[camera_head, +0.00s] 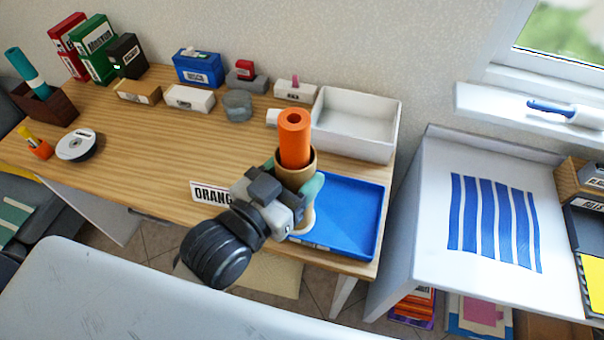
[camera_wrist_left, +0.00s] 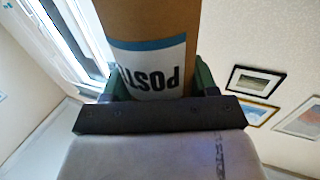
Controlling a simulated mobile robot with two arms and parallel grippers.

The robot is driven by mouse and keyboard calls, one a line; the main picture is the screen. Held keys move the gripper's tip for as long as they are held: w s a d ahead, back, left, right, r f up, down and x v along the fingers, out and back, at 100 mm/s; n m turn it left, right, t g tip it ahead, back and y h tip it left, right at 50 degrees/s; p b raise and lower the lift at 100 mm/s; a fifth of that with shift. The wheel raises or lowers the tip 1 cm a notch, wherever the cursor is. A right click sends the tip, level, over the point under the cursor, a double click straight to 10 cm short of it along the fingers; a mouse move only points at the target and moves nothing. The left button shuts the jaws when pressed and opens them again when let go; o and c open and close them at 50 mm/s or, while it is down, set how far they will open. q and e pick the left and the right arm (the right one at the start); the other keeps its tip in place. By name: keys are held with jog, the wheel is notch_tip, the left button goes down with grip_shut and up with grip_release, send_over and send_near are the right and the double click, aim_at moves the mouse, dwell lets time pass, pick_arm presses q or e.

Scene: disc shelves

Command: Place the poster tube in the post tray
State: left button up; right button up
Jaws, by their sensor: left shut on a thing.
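My left gripper (camera_head: 291,179) is shut on the poster tube, a brown cardboard tube (camera_head: 296,166) with an orange roll (camera_head: 294,138) standing out of its top. The tube is close to upright, over the left side of a shallow blue tray (camera_head: 362,222). The gripper hides much of its lower part, and I cannot tell whether it touches the tray. In the left wrist view the tube (camera_wrist_left: 152,25) shows a white label with upside-down letters starting POST, between the green fingers (camera_wrist_left: 160,88). The blue tray's front label is too small to read. My right gripper is out of view.
A deep white tray (camera_head: 378,148) stands behind the blue one. A sign reading "ORANG" (camera_head: 208,193) is partly hidden by my gripper. Small boxes (camera_head: 190,98) line the back. A white surface with blue strips (camera_head: 497,220) lies right.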

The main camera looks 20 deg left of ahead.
pick_arm(q)
jog(key=w+a+f+b, duration=0.5)
jog(key=w+f+b, duration=0.3)
jog(key=w+f, duration=0.1)
jog(key=shift+w+a+f, duration=0.15)
jog(key=shift+a+f, duration=0.1)
jog(key=shift+f, duration=0.5)
jog(key=o, duration=1.2)
jog(key=shift+f, duration=0.15)
